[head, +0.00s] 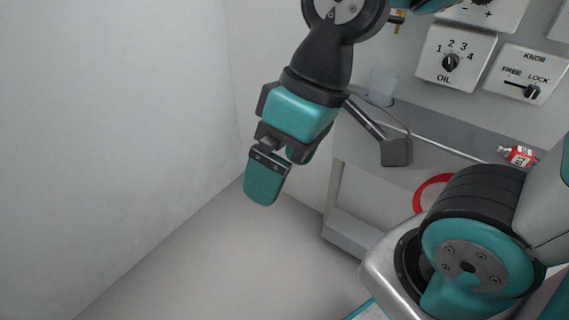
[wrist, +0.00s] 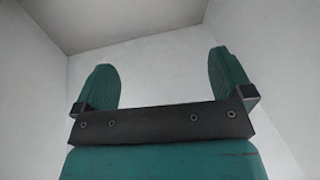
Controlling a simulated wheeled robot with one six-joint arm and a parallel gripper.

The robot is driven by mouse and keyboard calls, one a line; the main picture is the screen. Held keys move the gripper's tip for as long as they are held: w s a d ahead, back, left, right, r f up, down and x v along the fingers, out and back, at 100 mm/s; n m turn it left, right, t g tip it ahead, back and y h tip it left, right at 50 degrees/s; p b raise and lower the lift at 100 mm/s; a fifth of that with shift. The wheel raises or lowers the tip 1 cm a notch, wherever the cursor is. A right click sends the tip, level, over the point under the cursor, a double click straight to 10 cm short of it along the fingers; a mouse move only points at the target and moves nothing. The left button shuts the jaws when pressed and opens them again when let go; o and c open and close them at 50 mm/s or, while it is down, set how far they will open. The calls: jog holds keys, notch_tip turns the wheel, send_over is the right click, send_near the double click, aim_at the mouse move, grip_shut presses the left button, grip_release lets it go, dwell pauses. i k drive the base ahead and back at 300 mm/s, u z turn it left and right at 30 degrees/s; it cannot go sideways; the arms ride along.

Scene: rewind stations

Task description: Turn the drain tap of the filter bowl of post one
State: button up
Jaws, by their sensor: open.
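A pale translucent bowl (head: 383,85), which looks like the filter bowl, hangs by the wall in the head view, right of my forearm. A small blue bit (head: 392,102) shows at its lower end; it may be the drain tap, but it is too small to tell. My gripper (head: 279,170) points down in front of the bare corner, left of the bowl and clear of it. In the wrist view my gripper (wrist: 160,68) has its two teal fingers wide apart with nothing between them.
A red ring (head: 420,196) shows lower. The left floor is free.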

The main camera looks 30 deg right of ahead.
aim_at(397, 20)
jog(key=z, duration=1.05)
